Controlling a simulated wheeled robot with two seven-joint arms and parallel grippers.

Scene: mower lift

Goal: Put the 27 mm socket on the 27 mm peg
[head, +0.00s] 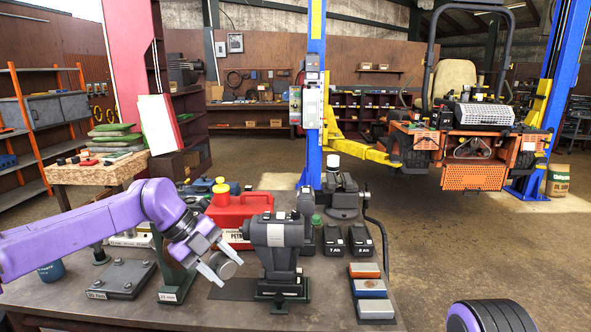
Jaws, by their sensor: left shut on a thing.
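My left gripper (222,264) reaches in from the left over the workbench. It is shut on a short grey metal cylinder, which looks like the socket (226,265), and holds it above the bench top. Just left of the gripper stands a dark green upright (171,273) with a small white label (171,297) at its foot. The label is too small to read surely. The gripper and forearm partly cover this upright, and I cannot make out which peg is the 27 mm one. My right gripper is not in view; only part of my right arm shows at the lower right.
A dark plate with several short studs (124,278) lies left of the upright. Colored sharpening blocks (370,289) lie farther right. An orange mower (470,150) is on a blue lift.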

